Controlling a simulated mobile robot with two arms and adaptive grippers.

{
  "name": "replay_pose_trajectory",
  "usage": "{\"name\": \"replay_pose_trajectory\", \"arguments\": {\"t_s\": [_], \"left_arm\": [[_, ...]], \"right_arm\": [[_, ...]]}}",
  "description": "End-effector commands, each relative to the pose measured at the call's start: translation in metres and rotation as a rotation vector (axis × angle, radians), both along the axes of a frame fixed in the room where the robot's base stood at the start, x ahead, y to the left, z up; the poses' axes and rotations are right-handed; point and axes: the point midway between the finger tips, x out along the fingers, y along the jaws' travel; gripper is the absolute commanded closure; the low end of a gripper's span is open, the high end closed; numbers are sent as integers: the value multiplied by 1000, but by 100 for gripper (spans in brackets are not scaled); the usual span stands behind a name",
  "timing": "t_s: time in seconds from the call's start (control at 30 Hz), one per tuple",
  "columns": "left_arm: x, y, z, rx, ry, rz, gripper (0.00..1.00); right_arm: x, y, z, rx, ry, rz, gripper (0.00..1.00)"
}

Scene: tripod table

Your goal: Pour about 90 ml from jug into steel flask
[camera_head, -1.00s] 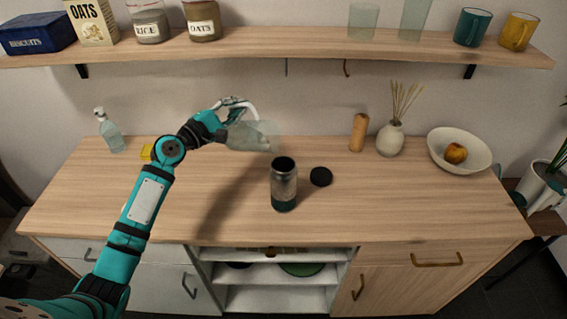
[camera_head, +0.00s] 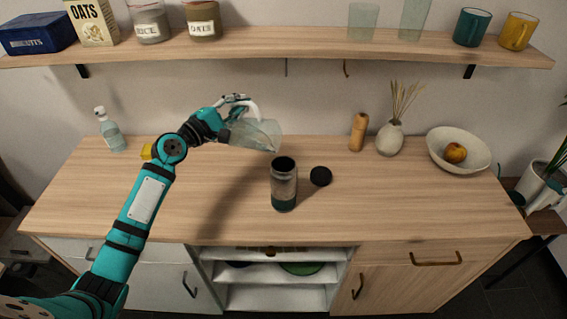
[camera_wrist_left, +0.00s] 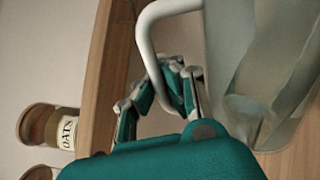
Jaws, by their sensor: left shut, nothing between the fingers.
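The clear jug (camera_head: 258,134) is in the air, tilted with its lip down to the right, close above and slightly left of the steel flask's mouth. My left gripper (camera_head: 236,100) is at the jug's pale handle, its fingers closed at the handle loop. The left wrist view also shows the jug (camera_wrist_left: 270,60) and my gripper (camera_wrist_left: 163,88) at the handle. The steel flask (camera_head: 284,188) stands upright and open on the counter. I cannot make out a stream or the liquid level.
A black lid (camera_head: 320,176) lies right of the flask. A wooden mill (camera_head: 359,132), a reed vase (camera_head: 390,138) and a bowl (camera_head: 470,165) with fruit stand further right. A spray bottle (camera_head: 110,130) is at the left. The front counter is clear.

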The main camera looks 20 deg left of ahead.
Motion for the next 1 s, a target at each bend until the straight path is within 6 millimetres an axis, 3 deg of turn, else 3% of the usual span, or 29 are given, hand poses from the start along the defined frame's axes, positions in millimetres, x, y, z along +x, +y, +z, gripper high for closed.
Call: {"name": "replay_pose_trajectory", "arguments": {"t_s": [1.0], "left_arm": [[-3, -6, 11, 66, -29, 0, 100]], "right_arm": [[0, -3, 4, -3, 0, 2, 12]]}}
